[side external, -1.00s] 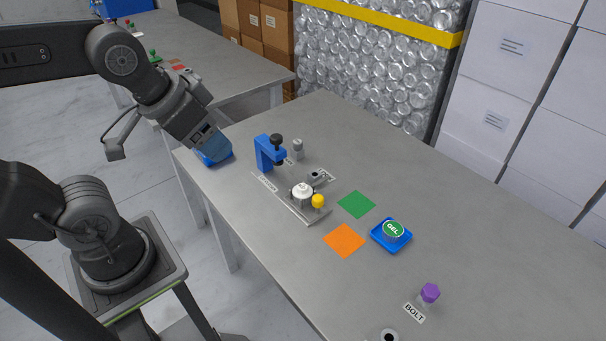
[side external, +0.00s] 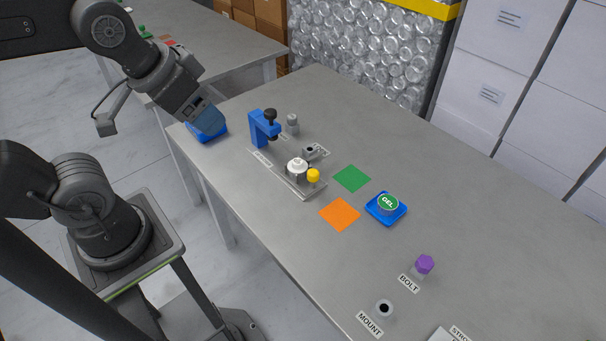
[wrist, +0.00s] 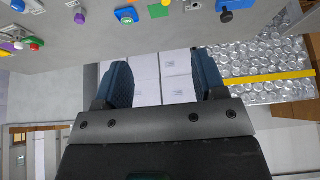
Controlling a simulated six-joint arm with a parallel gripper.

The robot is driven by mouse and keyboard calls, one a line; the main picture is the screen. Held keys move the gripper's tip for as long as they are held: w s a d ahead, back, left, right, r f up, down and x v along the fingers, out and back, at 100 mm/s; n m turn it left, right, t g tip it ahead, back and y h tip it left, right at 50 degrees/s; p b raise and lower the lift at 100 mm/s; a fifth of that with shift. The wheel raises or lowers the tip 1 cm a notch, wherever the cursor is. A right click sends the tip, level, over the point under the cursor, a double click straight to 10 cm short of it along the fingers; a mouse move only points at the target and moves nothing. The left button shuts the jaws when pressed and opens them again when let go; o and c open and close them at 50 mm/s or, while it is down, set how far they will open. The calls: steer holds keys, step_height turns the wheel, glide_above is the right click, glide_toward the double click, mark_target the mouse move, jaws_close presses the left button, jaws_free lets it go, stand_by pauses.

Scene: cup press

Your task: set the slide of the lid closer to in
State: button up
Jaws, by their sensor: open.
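The lid closer is a blue press frame (side external: 259,130) with a black knob on top, standing on the table's far left part. A pale metal rail runs from it toward the lower right. A white round cup-like piece (side external: 297,168) sits on the slide, out from under the blue frame, beside a yellow knob (side external: 313,176).
Small grey pieces stand behind the rail. Green (side external: 352,178) and orange (side external: 340,214) squares and a blue tray (side external: 373,209) with a GEL disc lie to the right. A purple-topped bolt (side external: 425,264) stands nearer the front.

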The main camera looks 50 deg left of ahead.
steer(key=shift+c, duration=0.5)
steer(key=n+g, duration=0.6)
steer(key=n, duration=1.2)
glide_above(313, 172)
step_height(313, 172, down, 18)
step_height(313, 172, down, 13)
steer(key=shift+r, duration=0.1)
jaws_close()
